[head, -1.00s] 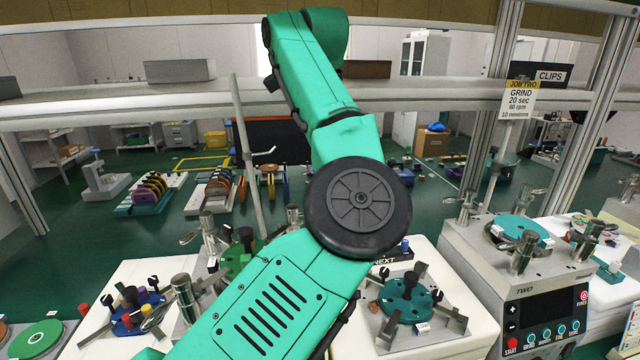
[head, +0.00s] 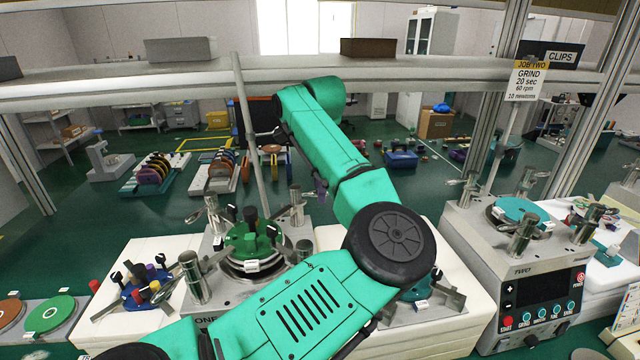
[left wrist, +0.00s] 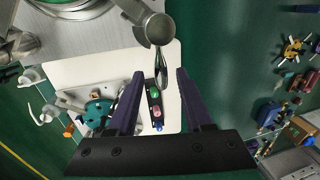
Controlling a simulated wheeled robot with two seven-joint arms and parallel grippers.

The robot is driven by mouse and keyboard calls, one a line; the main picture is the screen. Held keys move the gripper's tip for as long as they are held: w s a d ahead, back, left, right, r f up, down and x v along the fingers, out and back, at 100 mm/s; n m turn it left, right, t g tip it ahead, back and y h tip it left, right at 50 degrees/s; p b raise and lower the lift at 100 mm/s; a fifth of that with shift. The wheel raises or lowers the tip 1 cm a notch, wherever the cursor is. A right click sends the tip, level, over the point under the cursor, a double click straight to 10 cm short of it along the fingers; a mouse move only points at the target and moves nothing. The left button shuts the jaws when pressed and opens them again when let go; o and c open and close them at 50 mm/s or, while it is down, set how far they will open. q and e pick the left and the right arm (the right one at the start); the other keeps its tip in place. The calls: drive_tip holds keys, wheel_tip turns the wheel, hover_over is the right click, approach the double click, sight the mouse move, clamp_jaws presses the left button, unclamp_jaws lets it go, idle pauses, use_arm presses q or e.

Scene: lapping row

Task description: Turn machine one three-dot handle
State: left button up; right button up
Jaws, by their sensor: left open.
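Machine one (head: 207,318) stands at the centre left in the head view, with a green plate (head: 248,240) on top and silver posts around it. My left arm crosses in front of its right side. My left gripper (head: 320,188) shows only as a small purple piece beside the right rear post (head: 297,207). The handle runs from a silver post (left wrist: 155,28). No dot marks can be made out. I cannot tell whether a finger touches it.
Machine two (head: 525,270) stands at the right. A blue fixture (head: 145,290) with pegs lies left of machine one. In the wrist view, a dark strip with coloured buttons (left wrist: 155,105) and a teal fixture (left wrist: 98,112) lie below. A shelf beam (head: 400,88) spans the back.

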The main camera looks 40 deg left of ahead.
use_arm(q)
drive_tip(key=shift+w, duration=0.1)
clamp_jaws()
idle(1.2)
